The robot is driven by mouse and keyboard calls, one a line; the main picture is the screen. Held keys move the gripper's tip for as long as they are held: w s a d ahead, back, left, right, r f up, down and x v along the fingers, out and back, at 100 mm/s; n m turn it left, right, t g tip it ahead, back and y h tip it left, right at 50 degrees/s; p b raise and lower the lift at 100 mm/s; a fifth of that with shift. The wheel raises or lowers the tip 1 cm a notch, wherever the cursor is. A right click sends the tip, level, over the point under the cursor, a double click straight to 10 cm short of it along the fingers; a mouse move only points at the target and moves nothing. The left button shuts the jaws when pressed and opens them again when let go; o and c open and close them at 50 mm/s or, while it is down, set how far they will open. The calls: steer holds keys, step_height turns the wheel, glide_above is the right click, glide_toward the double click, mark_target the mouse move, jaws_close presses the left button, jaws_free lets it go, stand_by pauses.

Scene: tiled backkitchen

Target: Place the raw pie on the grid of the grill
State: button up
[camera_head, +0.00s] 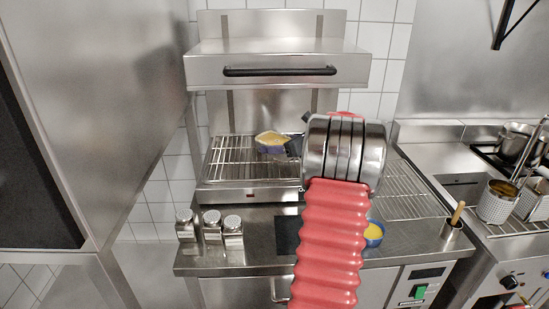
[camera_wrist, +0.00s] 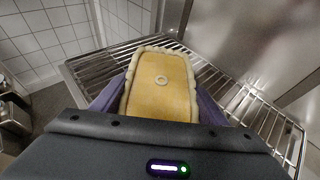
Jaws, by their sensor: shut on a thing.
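The raw pie (camera_head: 270,138) is pale yellow with a crimped edge and sits above the grill's wire grid (camera_head: 231,150) in the head view. My gripper (camera_head: 276,148) holds it from the right, over the middle of the grid. In the wrist view, the pie (camera_wrist: 160,85) lies between the two purple fingers of my gripper (camera_wrist: 160,105), which are shut on its sides. A small ring marks its top. The grid (camera_wrist: 95,72) shows behind and beside it. I cannot tell whether the pie's underside touches the grid.
The grill's upper hood with a black handle (camera_head: 280,71) hangs above the grid. Several metal shakers (camera_head: 212,226) stand at the front left of the counter. A blue bowl with yellow content (camera_head: 374,234) is right of my arm. A second wire rack (camera_head: 408,190) lies at right.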

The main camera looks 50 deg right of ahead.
mark_target(277, 163)
step_height(277, 163, down, 4)
steer(key=shift+r, duration=0.25)
steer(key=shift+w+d+f, duration=0.1)
steer(key=shift+d+f, duration=0.1)
steer(key=shift+f, duration=0.3)
steer(key=o, duration=1.5)
steer(key=shift+f, duration=0.2)
steer(key=shift+o, duration=0.2)
steer(key=shift+r, duration=0.15)
steer(key=v, duration=1.2)
